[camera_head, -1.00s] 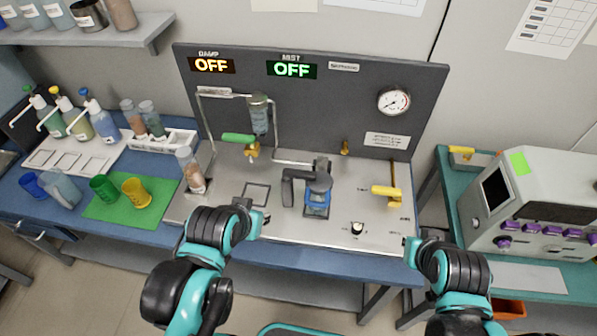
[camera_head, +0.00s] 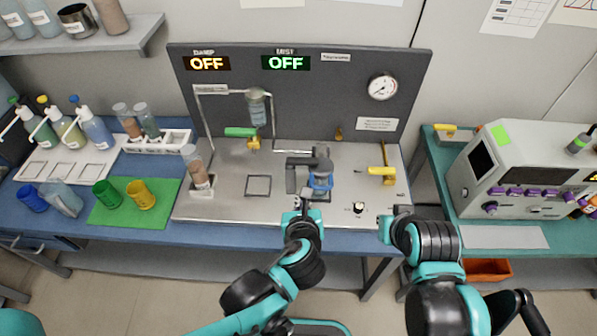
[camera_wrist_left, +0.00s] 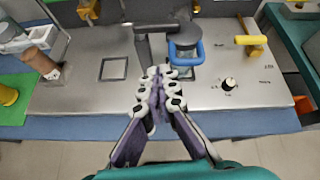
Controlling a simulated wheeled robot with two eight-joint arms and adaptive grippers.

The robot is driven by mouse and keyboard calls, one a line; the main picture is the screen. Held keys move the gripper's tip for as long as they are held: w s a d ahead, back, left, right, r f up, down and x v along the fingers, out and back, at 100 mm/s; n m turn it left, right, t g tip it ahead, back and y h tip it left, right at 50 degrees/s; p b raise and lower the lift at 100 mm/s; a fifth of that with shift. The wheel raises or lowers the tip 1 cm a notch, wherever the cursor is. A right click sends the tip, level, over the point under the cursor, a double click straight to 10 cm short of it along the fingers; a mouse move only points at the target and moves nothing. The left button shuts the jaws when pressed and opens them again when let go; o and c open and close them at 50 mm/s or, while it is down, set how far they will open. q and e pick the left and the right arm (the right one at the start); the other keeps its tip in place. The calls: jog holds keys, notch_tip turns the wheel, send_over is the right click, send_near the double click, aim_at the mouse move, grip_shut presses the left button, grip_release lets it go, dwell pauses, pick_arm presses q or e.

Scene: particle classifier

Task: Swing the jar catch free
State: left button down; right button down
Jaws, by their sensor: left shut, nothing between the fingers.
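The jar station stands at the front middle of the steel panel: a dark bracket arm (camera_head: 297,161) reaches to a round dark head over a small jar, with a blue loop-shaped catch (camera_head: 321,181) around its front. In the left wrist view the blue catch (camera_wrist_left: 201,52) lies just beyond and right of the fingertips, with the dark bracket (camera_wrist_left: 143,45) to its left. My left gripper (camera_head: 306,196) is shut and empty, just in front of the jar and slightly left; contact cannot be told. My right gripper (camera_head: 382,228) is at the panel's front right edge, its fingers too small to judge.
A yellow-handled lever (camera_head: 382,171) and a black knob (camera_head: 358,208) are right of the jar. A square outline (camera_head: 258,186) and a brown-filled tube (camera_head: 195,165) are left. A green-handled valve (camera_head: 240,132) stands behind.

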pick_arm(q)
jog(key=shift+s+d+r+m, duration=0.2)
jog(key=shift+d+m, duration=0.25)
jog(key=shift+m, duration=0.45)
jog(key=shift+f, duration=0.1)
jog(key=b, duration=0.4)
send_near(308, 166)
notch_tip(308, 166, down, 4)
jog(key=w, duration=0.1)
jog(key=shift+w+r+b, duration=0.2)
jog(key=shift+w+b, duration=0.1)
jog(key=shift+w, duration=1.85)
